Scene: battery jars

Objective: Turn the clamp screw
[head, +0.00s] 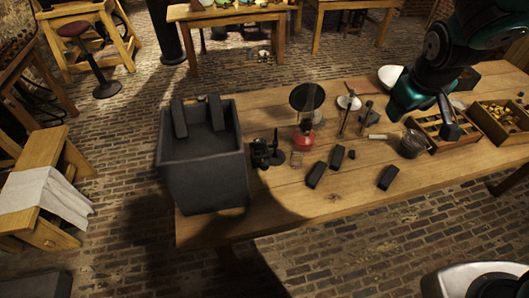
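A small black metal fixture (264,152) stands on the wooden table just right of the large dark box. It has short upright parts and may be the clamp, but its screw is too small to make out. My gripper (450,131) hangs at the right, over the divided wooden tray, well apart from the fixture. It looks dark and narrow, and its fingers are too small and dark to show whether they are open or shut. I see nothing clearly held.
The dark open box (203,182) fills the table's left end, with upright slabs in it. A red-based lamp (304,138), black blocks (316,174), a glass jar (411,145), the divided tray (465,147) and a tray of yellow pieces (505,139) occupy the table. The front right is clear.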

